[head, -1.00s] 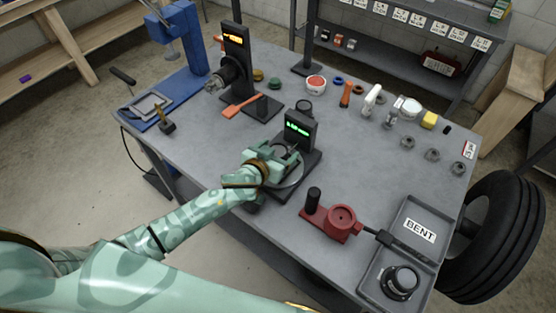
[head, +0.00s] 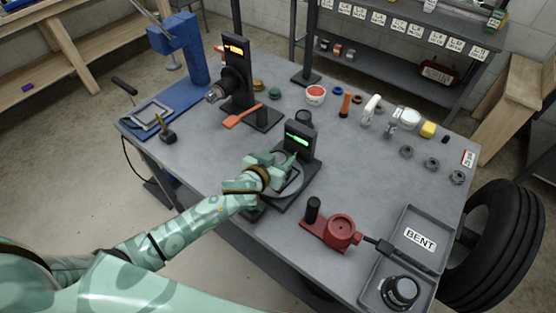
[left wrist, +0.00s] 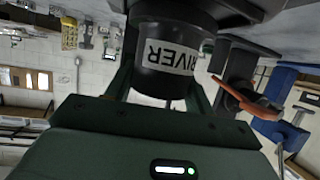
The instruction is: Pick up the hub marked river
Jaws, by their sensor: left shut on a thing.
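The hub marked river (left wrist: 165,45) is a dark cylinder with a white RIVER label, upside down in the left wrist view. My left gripper (left wrist: 160,88) has one finger on each side of it and is shut on it. In the head view my left gripper (head: 280,166) is over the round plate of a black stand (head: 303,180) with a green-lit display. There the hub is mostly hidden by the gripper, and I cannot tell whether it still touches the plate. My right gripper is not in view.
A red fixture (head: 341,231) with a black post stands to the right. A grey tray (head: 436,262) marked BENT holds another dark hub (head: 400,290). A black-columned machine (head: 233,70) stands behind left. Small parts line the back of the bench (head: 370,165).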

